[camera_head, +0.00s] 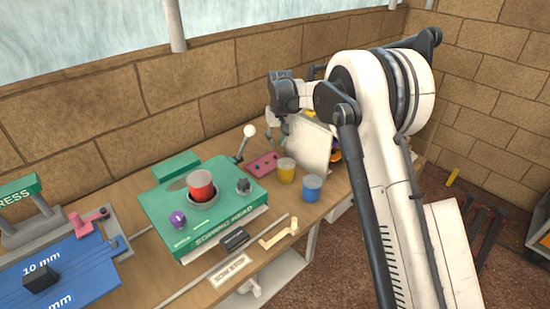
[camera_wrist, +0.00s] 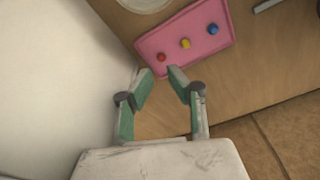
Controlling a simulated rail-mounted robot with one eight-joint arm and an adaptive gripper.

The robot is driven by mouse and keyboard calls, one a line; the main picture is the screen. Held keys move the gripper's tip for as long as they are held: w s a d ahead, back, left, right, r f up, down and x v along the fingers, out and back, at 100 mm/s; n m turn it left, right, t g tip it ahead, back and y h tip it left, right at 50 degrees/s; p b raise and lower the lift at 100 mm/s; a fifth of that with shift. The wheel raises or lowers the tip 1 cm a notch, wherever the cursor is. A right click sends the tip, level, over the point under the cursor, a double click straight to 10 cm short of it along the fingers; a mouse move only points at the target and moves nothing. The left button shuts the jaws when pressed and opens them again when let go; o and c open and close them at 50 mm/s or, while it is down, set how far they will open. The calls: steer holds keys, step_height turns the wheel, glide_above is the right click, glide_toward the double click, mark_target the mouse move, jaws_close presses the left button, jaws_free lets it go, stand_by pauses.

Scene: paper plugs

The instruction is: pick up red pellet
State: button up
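The red pellet (camera_wrist: 161,57) is a small round piece at the left end of a pink tray (camera_wrist: 205,48). A yellow pellet (camera_wrist: 185,43) and a blue pellet (camera_wrist: 212,30) lie in a row with it. In the head view the pink tray (camera_head: 263,164) lies on the bench behind the yellow cup; its pellets are too small there to tell apart well. My gripper (camera_wrist: 162,78) is open and empty, its green-sided fingertips apart, with the red pellet just beyond them in the wrist view. The gripper also shows in the head view (camera_head: 276,132), above the tray; the exact height is unclear.
A white panel (camera_head: 308,148) stands right of the tray, near my gripper. A lever with a white ball (camera_head: 249,131) rises on the left. A yellow cup (camera_head: 286,172) and a blue cup (camera_head: 312,189) stand in front. A red cup (camera_head: 201,188) sits in the green machine (camera_head: 155,207).

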mark_target(275, 155)
steer(key=shift+w+a+f, duration=0.1)
steer(key=shift+w+f, duration=0.05)
steer(key=shift+f, duration=0.95)
steer(key=shift+w+a+f, duration=0.1)
steer(key=shift+w+f, duration=0.1)
steer(key=shift+f, duration=0.95)
steer(key=shift+w+a+f, duration=0.1)
steer(key=shift+w+f, duration=0.05)
steer(key=shift+f, duration=0.95)
steer(key=c, duration=0.3)
steer(key=shift+r, duration=0.2)
